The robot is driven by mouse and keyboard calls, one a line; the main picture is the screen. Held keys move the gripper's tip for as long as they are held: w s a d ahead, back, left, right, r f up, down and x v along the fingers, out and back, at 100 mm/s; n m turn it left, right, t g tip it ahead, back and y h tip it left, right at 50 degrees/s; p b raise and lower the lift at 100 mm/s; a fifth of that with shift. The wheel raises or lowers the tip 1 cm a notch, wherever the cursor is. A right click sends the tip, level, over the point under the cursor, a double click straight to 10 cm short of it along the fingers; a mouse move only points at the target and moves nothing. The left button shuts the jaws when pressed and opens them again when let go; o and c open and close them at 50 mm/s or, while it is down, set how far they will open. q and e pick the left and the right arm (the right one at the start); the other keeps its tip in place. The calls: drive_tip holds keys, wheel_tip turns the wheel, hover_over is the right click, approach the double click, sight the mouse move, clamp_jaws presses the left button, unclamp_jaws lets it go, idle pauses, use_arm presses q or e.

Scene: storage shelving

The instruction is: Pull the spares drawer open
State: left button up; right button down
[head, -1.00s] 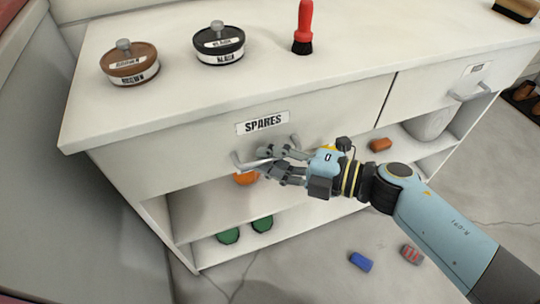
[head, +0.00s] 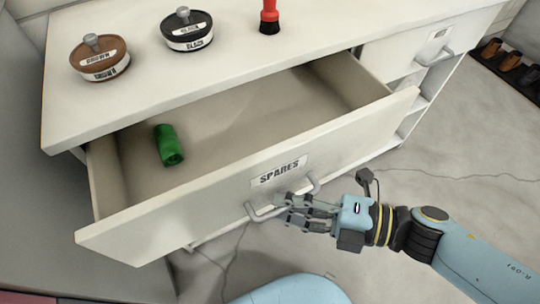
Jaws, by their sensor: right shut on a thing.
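The spares drawer (head: 200,203) stands well out from the cabinet, its inside in view. Its white front carries a SPARES label (head: 279,171) and a grey bar handle (head: 262,214) below the label. A green cylinder (head: 168,146) lies inside, toward the drawer's left side. My right gripper (head: 287,209) comes in from the right and is shut on the handle; its fingers hide the middle of the bar. My left gripper is not in view.
On the cabinet top (head: 120,110) stand a brown tin (head: 100,60), a black tin (head: 186,30) and a red-handled brush (head: 269,15). A closed second drawer (head: 400,52) is at right. Shoes (head: 510,62) lie on a dark mat at far right.

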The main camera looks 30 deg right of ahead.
drive_tip(key=shift+s+r, duration=0.15)
drive_tip(key=shift+s, duration=1.35)
drive_tip(key=shift+s+r, duration=0.1)
drive_tip(key=shift+s, duration=1.35)
drive_tip(key=c, duration=1.4)
unclamp_jaws()
drive_tip(key=shift+d+f, duration=0.1)
drive_tip(key=shift+f, duration=0.05)
drive_tip(key=shift+s, duration=0.1)
drive_tip(key=v, duration=1.2)
drive_tip(key=shift+f, duration=0.1)
